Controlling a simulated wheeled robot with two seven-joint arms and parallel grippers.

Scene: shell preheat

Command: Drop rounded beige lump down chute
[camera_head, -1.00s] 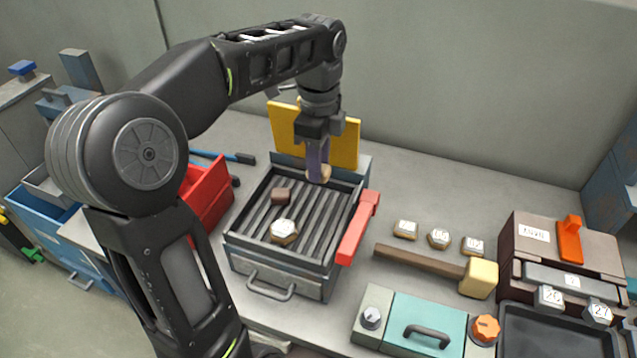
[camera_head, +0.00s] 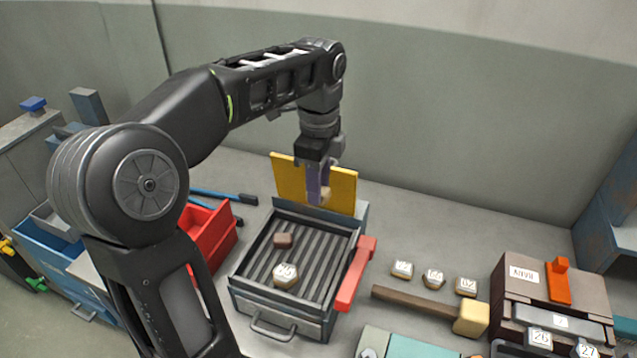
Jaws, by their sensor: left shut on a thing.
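My left gripper (camera_head: 319,194) points down and is shut on the rounded beige lump (camera_head: 327,193). The lump shows only partly beside the purple fingers. It is in front of the yellow plate (camera_head: 287,178), above the back edge of the slatted metal box (camera_head: 258,272). On the box's slats lie a small brown block (camera_head: 283,240) and a pale lump with a marked top (camera_head: 286,275). I cannot tell for sure which part is the chute. My right gripper is not in view.
A red bar (camera_head: 355,275) runs along the box's right side. A red bin (camera_head: 211,237) stands at its left. A mallet (camera_head: 471,319) and several labelled pieces (camera_head: 434,279) lie to the right. A brown machine with an orange lever (camera_head: 559,281) stands farther right.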

